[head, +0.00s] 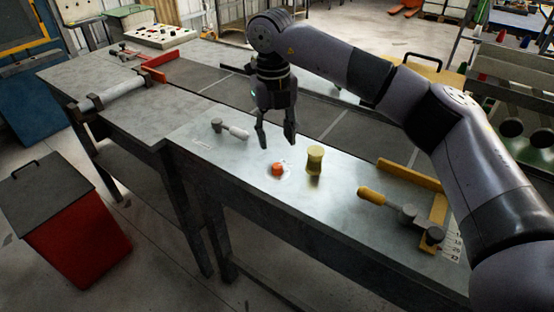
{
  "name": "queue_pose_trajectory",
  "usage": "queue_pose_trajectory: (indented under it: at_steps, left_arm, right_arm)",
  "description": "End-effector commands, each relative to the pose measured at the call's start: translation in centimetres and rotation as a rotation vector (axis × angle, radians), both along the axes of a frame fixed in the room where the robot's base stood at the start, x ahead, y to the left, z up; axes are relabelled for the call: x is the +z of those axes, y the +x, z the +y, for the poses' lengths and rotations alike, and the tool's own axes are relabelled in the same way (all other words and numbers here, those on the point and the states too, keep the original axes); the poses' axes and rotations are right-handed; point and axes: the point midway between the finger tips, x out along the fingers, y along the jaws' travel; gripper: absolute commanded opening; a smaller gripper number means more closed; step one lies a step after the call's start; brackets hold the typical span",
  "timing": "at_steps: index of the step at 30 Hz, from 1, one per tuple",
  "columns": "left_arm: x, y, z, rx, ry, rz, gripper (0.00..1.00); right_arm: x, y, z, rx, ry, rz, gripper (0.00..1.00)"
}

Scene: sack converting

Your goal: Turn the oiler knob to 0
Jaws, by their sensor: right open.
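A small orange-red knob (277,169) sits on a pale round dial on the metal bench top (240,170), near its front edge; I take it to be the oiler knob. Its pointer and the dial marks are too small to read. A yellow, spool-shaped piece (314,160) stands upright just right of it. My right gripper (276,144) points down above and slightly behind the knob, with its fingers apart and nothing between them. It appears clear of the knob. My left gripper is out of view.
A grey lever with a pale handle (231,130) lies left of the knob. A yellow-handled lever (380,198) and a yellow angled guide (410,177) are at right. A dark belt (340,122) runs behind. A red bin (75,235) stands on the floor at left.

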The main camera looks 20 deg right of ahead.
Motion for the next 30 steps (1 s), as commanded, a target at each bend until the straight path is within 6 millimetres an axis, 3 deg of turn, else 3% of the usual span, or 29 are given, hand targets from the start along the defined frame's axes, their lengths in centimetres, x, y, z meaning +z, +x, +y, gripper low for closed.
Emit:
queue_pose_trajectory:
  at_steps: [6, 13, 25, 30]
  left_arm:
    - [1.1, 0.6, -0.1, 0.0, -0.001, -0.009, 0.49]
    - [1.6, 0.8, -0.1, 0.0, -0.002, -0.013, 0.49]
    - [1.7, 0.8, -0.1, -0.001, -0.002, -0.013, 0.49]
    - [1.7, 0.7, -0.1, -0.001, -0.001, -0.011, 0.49]
  right_arm:
    - [-4.6, -0.1, -0.2, 0.0, 0.0, 0.003, 0.43]
    - [-7.8, 0.0, -0.3, 0.001, 0.001, 0.001, 0.43]
    - [-8.8, 0.0, -0.3, 0.002, 0.001, -0.001, 0.43]
    - [-8.8, 0.0, -0.3, 0.002, 0.001, -0.001, 0.33]
